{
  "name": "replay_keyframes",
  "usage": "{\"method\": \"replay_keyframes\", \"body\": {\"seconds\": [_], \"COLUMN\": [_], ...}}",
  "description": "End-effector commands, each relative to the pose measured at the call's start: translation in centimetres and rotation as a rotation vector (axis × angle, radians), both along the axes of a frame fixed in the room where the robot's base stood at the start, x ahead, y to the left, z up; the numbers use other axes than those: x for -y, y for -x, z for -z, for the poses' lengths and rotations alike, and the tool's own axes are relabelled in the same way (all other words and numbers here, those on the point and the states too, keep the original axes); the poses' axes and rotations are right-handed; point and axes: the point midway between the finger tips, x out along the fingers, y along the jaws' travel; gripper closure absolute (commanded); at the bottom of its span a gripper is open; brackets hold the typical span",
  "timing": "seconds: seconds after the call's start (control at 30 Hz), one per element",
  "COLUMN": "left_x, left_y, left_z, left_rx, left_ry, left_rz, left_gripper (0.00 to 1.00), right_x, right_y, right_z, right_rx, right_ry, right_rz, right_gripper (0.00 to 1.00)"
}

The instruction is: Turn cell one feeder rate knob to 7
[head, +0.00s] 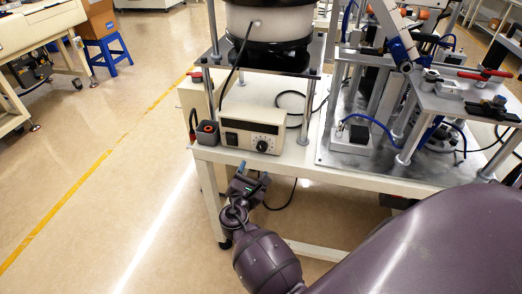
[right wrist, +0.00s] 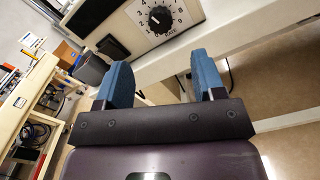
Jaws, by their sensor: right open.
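The feeder controller is a cream box (head: 237,122) with a dark display and a round black rate knob (head: 262,146) on its front face. In the right wrist view the knob (right wrist: 160,19) sits on a numbered dial marked RATE, beyond my fingers; I cannot read its setting surely. My right gripper (head: 248,184) is below and in front of the controller, apart from the knob. Its two blue fingers (right wrist: 160,62) are spread with nothing between them. My left gripper is not in view.
The controller stands near the front edge of a white bench (head: 292,163). A small dark box (head: 207,133) is to its left, and a bowl feeder (head: 270,25) is above and behind. A metal fixture plate (head: 345,171) with posts is to the right. The floor at left is open.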

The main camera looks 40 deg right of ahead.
Motion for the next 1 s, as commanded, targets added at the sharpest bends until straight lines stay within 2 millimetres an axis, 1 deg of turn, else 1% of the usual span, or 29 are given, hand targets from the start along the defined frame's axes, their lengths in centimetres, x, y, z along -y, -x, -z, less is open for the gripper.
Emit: {"method": "replay_keyframes", "body": {"seconds": [0.4, 0.6, 0.73, 1.0], "left_x": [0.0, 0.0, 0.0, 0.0], "left_y": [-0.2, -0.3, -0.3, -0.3], "left_z": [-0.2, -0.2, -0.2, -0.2], "left_rx": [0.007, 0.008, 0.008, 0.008], "left_ry": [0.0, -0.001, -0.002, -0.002], "left_rz": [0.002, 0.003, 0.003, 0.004], "left_gripper": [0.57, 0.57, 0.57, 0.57], "right_x": [5.2, 6.9, 7.5, 7.6], "right_y": [-4.4, -5.9, -6.3, -6.4], "right_z": [0.0, 0.0, 0.0, 0.0], "right_rx": [0.002, 0.002, 0.002, 0.002], "right_ry": [-0.002, -0.002, -0.004, -0.005], "right_rz": [0.0, -0.001, -0.001, -0.001], "right_gripper": [0.37, 0.37, 0.37, 0.37]}}
